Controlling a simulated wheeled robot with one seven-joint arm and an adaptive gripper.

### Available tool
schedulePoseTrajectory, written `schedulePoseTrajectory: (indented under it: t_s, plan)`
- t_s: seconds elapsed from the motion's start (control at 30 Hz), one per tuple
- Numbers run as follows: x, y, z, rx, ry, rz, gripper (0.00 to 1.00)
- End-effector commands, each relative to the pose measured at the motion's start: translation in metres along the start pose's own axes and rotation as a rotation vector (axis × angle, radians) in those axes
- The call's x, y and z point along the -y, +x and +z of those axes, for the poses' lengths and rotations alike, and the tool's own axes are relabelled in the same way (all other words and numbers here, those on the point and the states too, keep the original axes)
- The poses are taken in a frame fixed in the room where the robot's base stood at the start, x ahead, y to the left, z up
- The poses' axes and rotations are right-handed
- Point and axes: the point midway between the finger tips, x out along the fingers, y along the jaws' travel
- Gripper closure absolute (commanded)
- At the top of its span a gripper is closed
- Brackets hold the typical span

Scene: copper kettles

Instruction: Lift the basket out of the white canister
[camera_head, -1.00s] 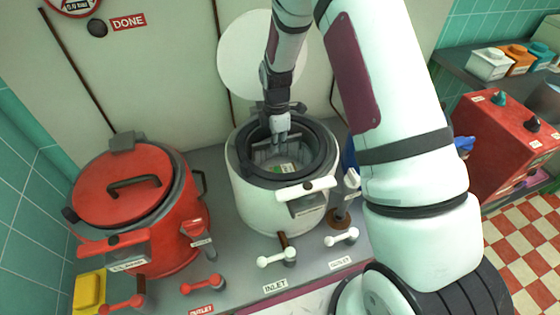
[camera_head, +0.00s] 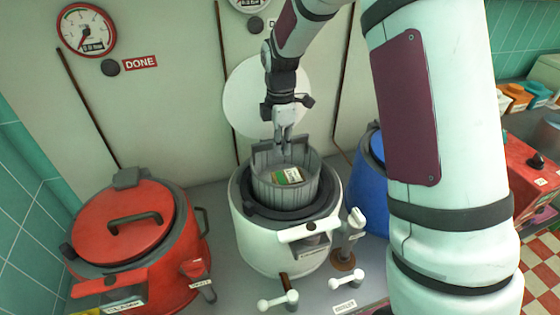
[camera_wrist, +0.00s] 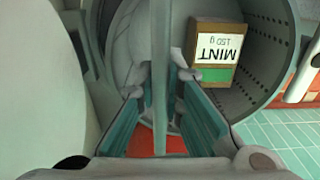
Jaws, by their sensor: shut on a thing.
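The white canister (camera_head: 262,238) stands open on the grey counter, with a dark rim. The grey basket (camera_head: 292,198) is raised partly above that rim, its lower part still inside the canister. A green and white packet (camera_head: 286,176) lies in the basket; in the wrist view the packet (camera_wrist: 214,48) reads MINT 150 g. My gripper (camera_head: 283,146) is at the basket's back edge, shut on its upright handle bar, which shows between the fingers in the wrist view. The perforated basket wall (camera_wrist: 262,60) is also in the wrist view.
A red canister (camera_head: 125,225) with a closed lid stands to the left. A blue container (camera_head: 368,170) is close on the right, partly behind my arm. The round white lid (camera_head: 245,95) stands open behind the white canister. Valve handles (camera_head: 345,278) stick up in front.

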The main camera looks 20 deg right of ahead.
Motion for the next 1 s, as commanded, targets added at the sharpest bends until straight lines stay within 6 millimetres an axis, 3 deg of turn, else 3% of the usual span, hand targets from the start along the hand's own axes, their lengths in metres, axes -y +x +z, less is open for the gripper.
schedulePoseTrajectory:
  t_s: [0.2,1.0]
  plan:
    - [-0.001,-0.030,-0.001,-0.001,0.000,0.003,1.00]
    - [0.000,-0.091,0.000,-0.001,0.000,0.002,1.00]
